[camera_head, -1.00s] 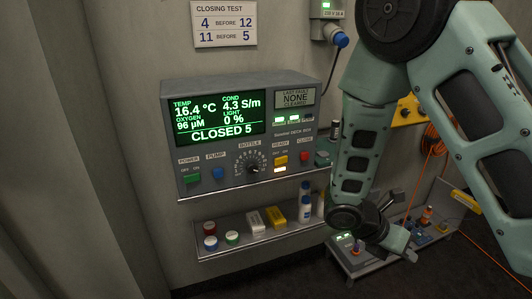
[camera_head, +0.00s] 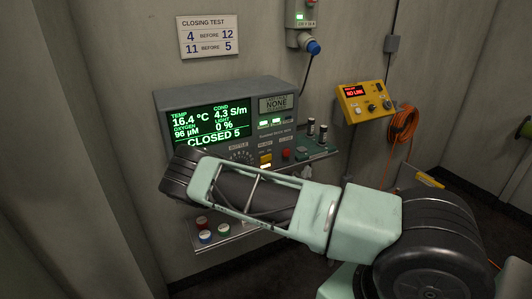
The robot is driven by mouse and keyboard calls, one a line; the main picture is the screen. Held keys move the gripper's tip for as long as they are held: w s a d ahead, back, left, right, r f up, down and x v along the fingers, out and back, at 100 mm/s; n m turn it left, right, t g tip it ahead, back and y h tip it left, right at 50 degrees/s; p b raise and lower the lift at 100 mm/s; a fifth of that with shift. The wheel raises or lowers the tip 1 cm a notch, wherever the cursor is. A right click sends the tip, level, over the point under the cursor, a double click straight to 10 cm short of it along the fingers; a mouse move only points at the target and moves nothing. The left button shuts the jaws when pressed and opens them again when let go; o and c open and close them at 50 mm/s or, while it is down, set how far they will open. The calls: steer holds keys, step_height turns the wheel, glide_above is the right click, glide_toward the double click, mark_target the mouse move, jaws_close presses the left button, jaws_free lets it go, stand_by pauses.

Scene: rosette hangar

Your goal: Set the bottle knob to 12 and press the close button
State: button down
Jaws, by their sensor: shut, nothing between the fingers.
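The grey deck box (camera_head: 228,92) stands on the wall shelf, and its green screen (camera_head: 212,122) reads CLOSED 5. Only the upper part of the bottle dial scale (camera_head: 240,156) shows above my arm. The bottle knob itself is hidden, so its setting cannot be read. The red close button (camera_head: 286,153) shows just above the arm, to the right of the yellow ready button (camera_head: 265,160). My arm lies across the front of the box's lower panel. I cannot make out my gripper in this view.
A sign (camera_head: 209,37) reads 4 before 12 and 11 before 5. Caps (camera_head: 205,236) sit on the lower shelf at left. Two dark bottles (camera_head: 311,127) stand right of the box. A yellow wall unit (camera_head: 364,102) and a coiled orange hose (camera_head: 402,125) are further right.

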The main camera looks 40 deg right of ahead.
mark_target(286, 153)
steer(key=shift+w+a+n+t, duration=0.3)
steer(key=shift+w+n, duration=0.1)
steer(key=shift+n, duration=0.1)
steer(key=shift+w+d+f, duration=0.1)
steer(key=w+d+b, duration=0.2)
steer(key=w+b, duration=0.2)
steer(key=w, duration=0.4)
steer(key=shift+w, duration=0.15)
stand_by(1.9)
steer(key=shift+w, duration=0.45)
